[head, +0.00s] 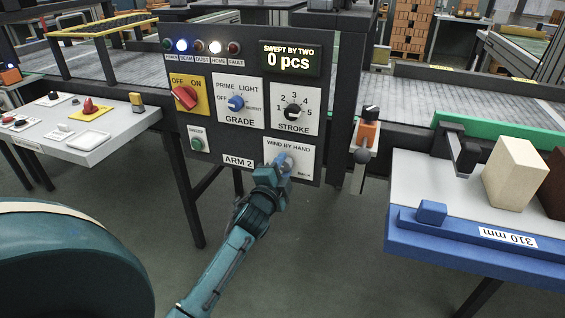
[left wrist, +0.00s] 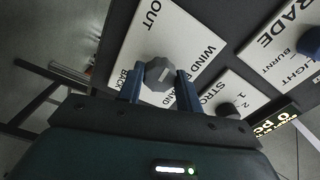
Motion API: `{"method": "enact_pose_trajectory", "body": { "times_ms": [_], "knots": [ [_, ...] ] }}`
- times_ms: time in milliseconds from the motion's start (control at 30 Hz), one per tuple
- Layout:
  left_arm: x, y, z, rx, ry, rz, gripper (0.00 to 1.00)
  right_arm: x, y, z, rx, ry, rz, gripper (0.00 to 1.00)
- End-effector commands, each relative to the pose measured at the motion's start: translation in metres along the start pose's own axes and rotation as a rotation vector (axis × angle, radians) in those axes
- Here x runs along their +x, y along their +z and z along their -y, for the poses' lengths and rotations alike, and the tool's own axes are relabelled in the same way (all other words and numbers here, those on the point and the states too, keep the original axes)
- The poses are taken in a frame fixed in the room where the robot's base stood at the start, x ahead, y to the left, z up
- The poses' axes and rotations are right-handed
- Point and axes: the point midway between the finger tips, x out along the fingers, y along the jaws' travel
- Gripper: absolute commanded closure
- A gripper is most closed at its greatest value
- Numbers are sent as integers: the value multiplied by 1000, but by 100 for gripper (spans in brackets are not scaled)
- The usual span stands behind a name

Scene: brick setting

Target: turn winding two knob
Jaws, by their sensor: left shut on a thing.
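The dark control panel (head: 222,146) stands in the middle of the head view. Its winding knob (head: 284,160) is on the white WIND BY HAND plate (head: 302,154) at the lower right. My left gripper (head: 281,168) is at this knob from below and covers part of it. In the left wrist view, the knob (left wrist: 159,74) is grey and many-sided, and sits between the two blue fingers of my left gripper (left wrist: 160,88), which is shut on it. The plate (left wrist: 190,35) there reads OUT and BACK. My right gripper is not in view.
A red switch (head: 185,96), a blue GRADE knob (head: 236,103), a black STROKE knob (head: 293,111) and a green button (head: 197,144) are nearby on the panel. The display (head: 290,58) reads 0 pcs. A blue-edged table (head: 450,255) stands at right.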

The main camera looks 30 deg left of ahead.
Motion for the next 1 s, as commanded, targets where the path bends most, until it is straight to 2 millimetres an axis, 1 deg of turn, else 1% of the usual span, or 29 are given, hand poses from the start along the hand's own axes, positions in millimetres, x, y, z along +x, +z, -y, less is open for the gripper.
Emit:
{"method": "enact_pose_trajectory", "body": {
  "times_ms": [33, 100, 400, 933, 967, 1000],
  "knots": [
    [1, 0, 2, 34, -1, 0, 88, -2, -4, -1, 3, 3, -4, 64],
    [1, 0, 2, 76, -1, 0, 88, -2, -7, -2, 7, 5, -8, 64],
    [1, 0, 2, 191, -4, 0, 88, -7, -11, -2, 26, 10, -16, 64],
    [1, 0, 2, 215, -5, 0, 88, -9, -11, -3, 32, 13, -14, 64],
    [1, 0, 2, 214, -5, 0, 63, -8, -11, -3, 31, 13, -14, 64],
    [1, 0, 2, 214, -5, 0, 60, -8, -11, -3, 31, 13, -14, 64]
  ]
}}
